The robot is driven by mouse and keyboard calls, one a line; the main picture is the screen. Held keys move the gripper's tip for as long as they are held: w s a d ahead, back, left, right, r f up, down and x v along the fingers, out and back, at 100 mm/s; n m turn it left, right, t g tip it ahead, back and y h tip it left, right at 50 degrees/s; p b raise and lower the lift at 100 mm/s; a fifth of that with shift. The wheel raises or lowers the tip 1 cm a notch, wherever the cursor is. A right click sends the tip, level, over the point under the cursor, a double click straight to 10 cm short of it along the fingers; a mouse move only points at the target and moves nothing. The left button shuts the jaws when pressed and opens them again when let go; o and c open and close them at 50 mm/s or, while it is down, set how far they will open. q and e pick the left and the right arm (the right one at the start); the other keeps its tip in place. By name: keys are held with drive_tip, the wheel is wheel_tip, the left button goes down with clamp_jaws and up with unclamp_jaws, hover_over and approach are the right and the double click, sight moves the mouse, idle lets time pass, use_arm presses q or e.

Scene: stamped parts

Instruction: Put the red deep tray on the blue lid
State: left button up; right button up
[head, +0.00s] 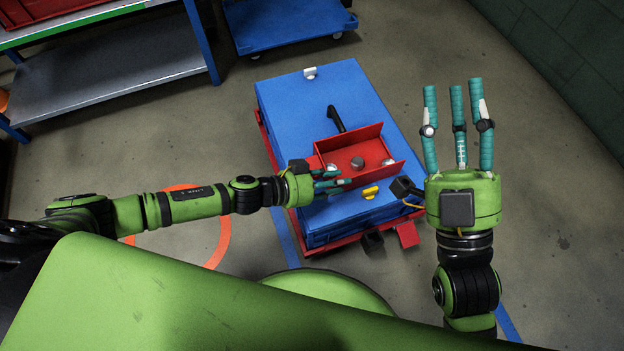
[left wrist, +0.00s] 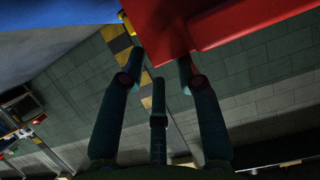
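The blue lid (head: 300,95) is the flat top of a large blue box in the middle of the head view, with a black handle and a yellow catch. The red deep tray (head: 385,140) appears over the lid's right part, open side up, with round metal knobs inside. Whether it touches the lid is unclear. My left gripper (head: 332,184) is at the tray's near left end. In the left wrist view, its fingertips lie by the red tray (left wrist: 165,25); their grip is unclear. My right gripper (head: 459,100) is open and empty, right of the box.
The box stands on a red wheeled base (head: 408,234). A blue dolly (head: 290,22) stands behind it, and a grey metal shelf (head: 110,77) stands at the back left. The floor to the right is clear up to the green wall (head: 570,50).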

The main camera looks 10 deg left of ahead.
use_arm(q)
drive_tip(key=p+v, duration=0.2)
drive_tip(key=v, duration=0.5)
drive_tip(key=d+r+n+t+h, duration=0.15)
drive_tip(key=d+r+t, duration=0.25)
drive_tip(key=d+r, duration=0.7)
drive_tip(key=a+r+n+t+y, duration=0.5)
drive_tip(key=a+r+y, duration=0.2)
drive_tip(key=a+r, duration=0.5)
drive_tip(key=shift+w+a+r+n+t+y, duration=0.15)
drive_tip(key=shift+w+r+n+t+y, duration=0.25)
drive_tip(key=shift+r, duration=0.4)
use_arm(e)
drive_tip(key=w+d+f+m+g+h, duration=0.1)
drive_tip(key=w+f+g+h, duration=0.3)
drive_tip(key=f, duration=0.6)
drive_tip(key=shift+w+d+f+m+g+h, duration=0.15)
drive_tip(key=shift+d+f+m+g+h, duration=0.2)
drive_tip(key=shift+d+g, duration=0.3)
drive_tip(key=shift+r, duration=0.1)
